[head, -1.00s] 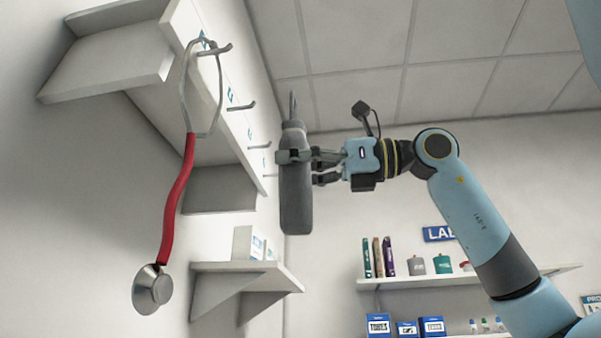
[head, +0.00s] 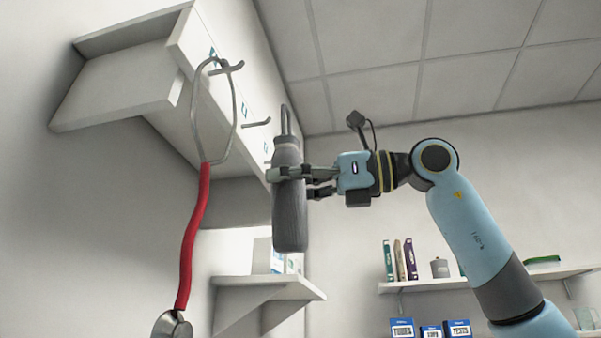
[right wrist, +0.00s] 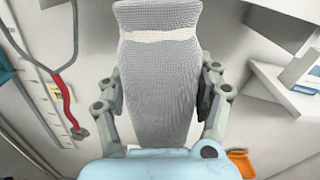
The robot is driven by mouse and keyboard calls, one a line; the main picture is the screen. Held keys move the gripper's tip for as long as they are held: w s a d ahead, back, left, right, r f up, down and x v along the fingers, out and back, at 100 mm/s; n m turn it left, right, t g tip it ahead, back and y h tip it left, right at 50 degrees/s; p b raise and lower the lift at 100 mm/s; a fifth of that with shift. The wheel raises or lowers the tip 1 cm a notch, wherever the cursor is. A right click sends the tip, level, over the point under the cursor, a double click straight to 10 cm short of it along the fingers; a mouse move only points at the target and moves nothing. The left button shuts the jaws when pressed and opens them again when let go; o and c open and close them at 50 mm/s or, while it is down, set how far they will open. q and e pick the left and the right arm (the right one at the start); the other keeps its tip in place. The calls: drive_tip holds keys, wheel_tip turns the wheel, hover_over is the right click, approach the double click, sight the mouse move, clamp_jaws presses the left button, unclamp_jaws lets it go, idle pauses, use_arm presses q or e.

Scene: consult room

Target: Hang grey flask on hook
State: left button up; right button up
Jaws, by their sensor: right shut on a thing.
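The grey flask (head: 290,215) is upright in the head view, with a thin loop at its top. My right gripper (head: 288,174) is shut around its upper body and holds it in the air. The flask also fills the middle of the right wrist view (right wrist: 158,95), between the two fingers (right wrist: 160,100). A white hook rail (head: 225,95) on the left wall bears several hooks. The nearest hook (head: 228,67) holds a red stethoscope (head: 195,235). The middle hook (head: 258,123) is bare, left of the flask's loop. A farther hook is partly hidden behind the flask. My left gripper is out of view.
A white wall shelf (head: 265,284) with boxes stands below and behind the flask. A long shelf (head: 485,278) with books and containers runs along the back wall. An orange thing (right wrist: 240,163) shows in the right wrist view.

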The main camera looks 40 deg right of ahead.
drive_tip(key=w+a+p, duration=0.1)
drive_tip(key=w+a+f+p, duration=0.1)
drive_tip(key=w+a+p, duration=0.1)
drive_tip(key=w, duration=0.1)
drive_tip(key=shift+a+f, duration=0.25)
drive_tip(key=shift+a, duration=0.05)
idle(0.4)
idle(0.5)
drive_tip(key=o, duration=1.5)
drive_tip(key=shift+c, duration=0.2)
drive_tip(key=v, duration=0.6)
drive_tip(key=shift+w+f, duration=0.1)
drive_tip(key=shift+v, duration=0.85)
